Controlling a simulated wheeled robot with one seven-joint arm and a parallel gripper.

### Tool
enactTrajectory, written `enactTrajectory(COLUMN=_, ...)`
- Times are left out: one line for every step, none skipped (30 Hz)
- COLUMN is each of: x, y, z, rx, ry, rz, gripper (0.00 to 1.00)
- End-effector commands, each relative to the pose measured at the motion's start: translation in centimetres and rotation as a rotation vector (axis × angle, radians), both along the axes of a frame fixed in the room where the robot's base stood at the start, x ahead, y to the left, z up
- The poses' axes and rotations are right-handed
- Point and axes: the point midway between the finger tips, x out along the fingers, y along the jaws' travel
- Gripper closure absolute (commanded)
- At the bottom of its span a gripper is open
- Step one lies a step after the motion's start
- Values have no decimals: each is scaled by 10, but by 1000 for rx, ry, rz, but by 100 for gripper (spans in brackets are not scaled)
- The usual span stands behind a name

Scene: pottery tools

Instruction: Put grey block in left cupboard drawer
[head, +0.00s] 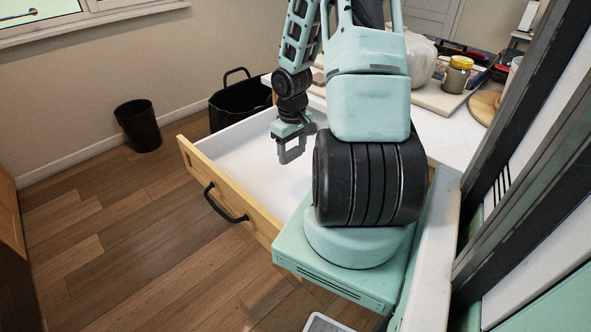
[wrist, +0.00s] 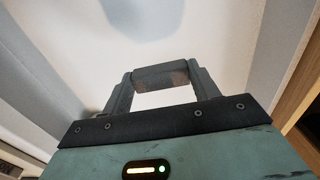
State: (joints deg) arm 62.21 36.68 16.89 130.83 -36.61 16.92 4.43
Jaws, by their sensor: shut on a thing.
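My gripper (head: 292,154) hangs over the open drawer (head: 225,189), which has a wooden front, a black handle and a white inside. In the wrist view my gripper (wrist: 161,77) is shut on the grey block (wrist: 160,76), a small bar held crosswise between the fingertips. The block is above the drawer's white floor (wrist: 185,35), which shows bare apart from a soft shadow. In the head view the block is too small to tell clearly from the fingers. My arm hides the right part of the drawer.
A white counter (head: 455,137) with a jar (head: 456,75) and a round wooden board (head: 486,107) lies at the right back. A black bin (head: 138,126) and a black basket (head: 240,97) stand on the floor beyond the drawer. The wooden floor at left is clear.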

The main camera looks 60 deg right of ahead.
Motion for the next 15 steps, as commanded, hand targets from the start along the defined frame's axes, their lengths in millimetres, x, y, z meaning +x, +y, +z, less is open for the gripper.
enactTrajectory(x=0, y=1, z=-13, rx=3, ry=3, rz=3, gripper=61)
enactTrajectory(x=0, y=1, z=-18, rx=3, ry=2, rz=3, gripper=61)
enactTrajectory(x=0, y=1, z=-24, rx=2, ry=3, rz=3, gripper=61)
enactTrajectory(x=0, y=1, z=-28, rx=2, ry=2, rz=3, gripper=61)
enactTrajectory(x=1, y=1, z=-31, rx=2, ry=2, rz=2, gripper=61)
enactTrajectory(x=1, y=0, z=-34, rx=0, ry=1, rz=1, gripper=61)
enactTrajectory(x=1, y=0, z=-36, rx=0, ry=1, rz=1, gripper=61)
enactTrajectory(x=1, y=0, z=-37, rx=0, ry=0, rz=1, gripper=61)
enactTrajectory(x=1, y=0, z=-40, rx=0, ry=0, rz=1, gripper=61)
enactTrajectory(x=1, y=0, z=-43, rx=0, ry=0, rz=1, gripper=61)
enactTrajectory(x=1, y=0, z=-46, rx=0, ry=1, rz=1, gripper=61)
enactTrajectory(x=0, y=1, z=-51, rx=1, ry=2, rz=1, gripper=61)
enactTrajectory(x=1, y=1, z=-55, rx=2, ry=2, rz=2, gripper=61)
enactTrajectory(x=1, y=1, z=-60, rx=2, ry=2, rz=2, gripper=61)
enactTrajectory(x=0, y=1, z=-66, rx=1, ry=3, rz=2, gripper=61)
